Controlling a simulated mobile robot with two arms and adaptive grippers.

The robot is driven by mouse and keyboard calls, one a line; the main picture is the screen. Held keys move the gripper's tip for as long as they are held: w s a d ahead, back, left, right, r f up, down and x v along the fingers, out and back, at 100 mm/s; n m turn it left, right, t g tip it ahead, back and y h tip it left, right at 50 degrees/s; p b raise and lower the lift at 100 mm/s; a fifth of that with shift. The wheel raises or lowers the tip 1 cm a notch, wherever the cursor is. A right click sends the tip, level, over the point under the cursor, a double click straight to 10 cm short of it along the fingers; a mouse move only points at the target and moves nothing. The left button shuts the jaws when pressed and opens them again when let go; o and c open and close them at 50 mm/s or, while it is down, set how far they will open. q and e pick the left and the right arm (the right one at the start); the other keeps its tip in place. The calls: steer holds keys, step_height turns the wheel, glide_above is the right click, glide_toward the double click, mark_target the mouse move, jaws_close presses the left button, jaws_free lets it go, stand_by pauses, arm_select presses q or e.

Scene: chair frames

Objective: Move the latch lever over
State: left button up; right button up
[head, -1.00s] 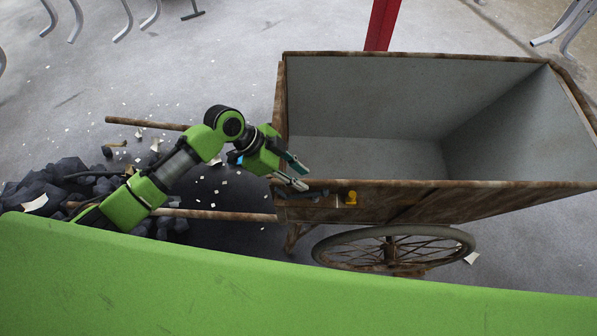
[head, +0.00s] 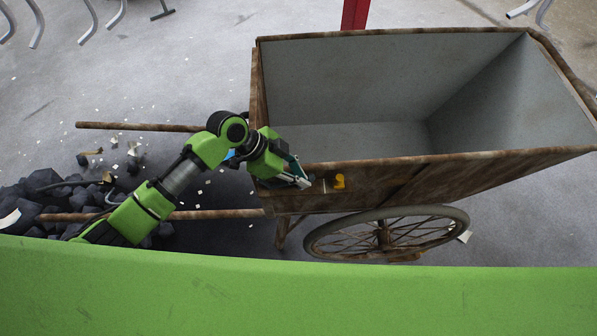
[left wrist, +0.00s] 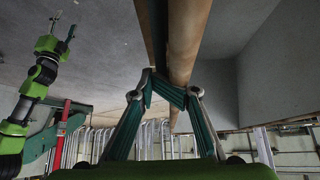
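The latch (head: 339,181) shows in the head view as a small yellow-orange piece on the outer side of the rusty cart, near its left front corner. A short pale metal part sits just left of it. My left gripper (head: 302,181) is at the cart's side just left of the latch, apart from the yellow piece. In the left wrist view the fingertips (left wrist: 154,76) of this gripper come together below the cart's rim; nothing is seen held between them.
The cart (head: 470,165) has an empty grey inside and a spoked wheel (head: 385,235) below. Its two handle poles (head: 135,126) reach left. Dark rubble (head: 50,190) lies at the left. A red post (head: 355,14) stands behind the cart.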

arm_select(q)
steer(key=shift+w+a+r, duration=0.1)
steer(key=shift+a+r, duration=0.05)
steer(key=shift+r, duration=0.1)
steer(key=shift+c, duration=0.2)
steer(key=shift+w+r, duration=0.1)
steer(key=shift+w, duration=0.05)
jaws_close()
steer(key=shift+a+r+p, duration=0.15)
steer(key=shift+r+p, duration=0.25)
steer(key=shift+p+v, duration=0.75)
steer(key=shift+v, duration=0.05)
steer(key=shift+a+r+p, duration=0.35)
steer(key=shift+r+p, duration=0.15)
steer(key=shift+o, duration=0.5)
jaws_free()
steer(key=o, duration=0.4)
